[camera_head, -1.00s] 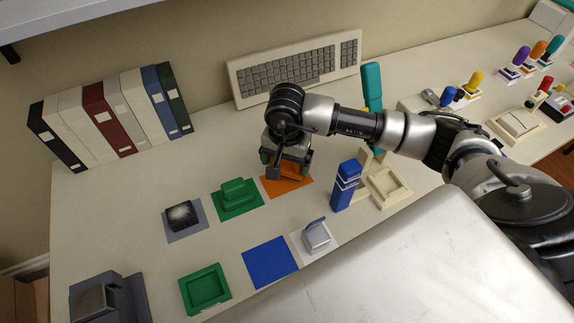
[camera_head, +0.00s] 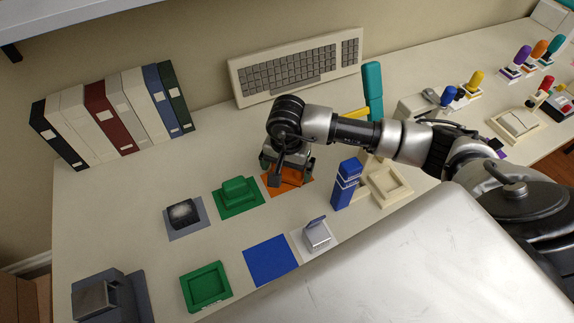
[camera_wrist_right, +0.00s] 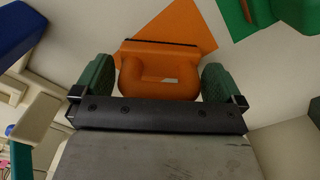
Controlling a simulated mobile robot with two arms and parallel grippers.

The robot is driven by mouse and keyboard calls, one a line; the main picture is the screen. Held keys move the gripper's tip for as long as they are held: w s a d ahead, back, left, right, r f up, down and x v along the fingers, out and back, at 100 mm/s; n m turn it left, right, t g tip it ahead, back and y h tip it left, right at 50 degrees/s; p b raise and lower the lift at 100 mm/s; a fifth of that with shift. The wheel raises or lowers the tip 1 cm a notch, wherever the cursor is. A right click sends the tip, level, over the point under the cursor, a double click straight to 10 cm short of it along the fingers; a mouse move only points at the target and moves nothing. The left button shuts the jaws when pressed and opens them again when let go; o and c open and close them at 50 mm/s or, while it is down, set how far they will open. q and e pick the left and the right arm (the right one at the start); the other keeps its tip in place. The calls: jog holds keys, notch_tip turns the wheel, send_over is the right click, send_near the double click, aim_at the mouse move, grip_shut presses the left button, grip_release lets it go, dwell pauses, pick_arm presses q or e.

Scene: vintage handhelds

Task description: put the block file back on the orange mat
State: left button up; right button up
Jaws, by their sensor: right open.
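The block file, which I take to be the orange piece with a rounded handle (camera_wrist_right: 158,75), shows in the right wrist view with its dark-edged front over the orange mat (camera_wrist_right: 185,25). In the head view the orange mat (camera_head: 304,184) lies under my right gripper (camera_head: 287,176), which partly hides the orange piece. My right gripper, also in the wrist view (camera_wrist_right: 158,85), is open, with its green finger pads on either side of the handle. Small gaps seem to show beside the pads. I cannot tell whether the piece rests flat on the mat. My left gripper is not in view.
A green block on a green mat (camera_head: 238,198) lies just left of the orange mat. A blue upright piece (camera_head: 346,184) and a cream tray (camera_head: 388,186) stand to its right. The keyboard (camera_head: 300,68) is behind. A bare blue mat (camera_head: 271,261) lies in front.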

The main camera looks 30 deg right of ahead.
notch_tip(320, 180, up, 12)
jog(key=shift+r+b, duration=0.1)
jog(key=shift+b, duration=0.8)
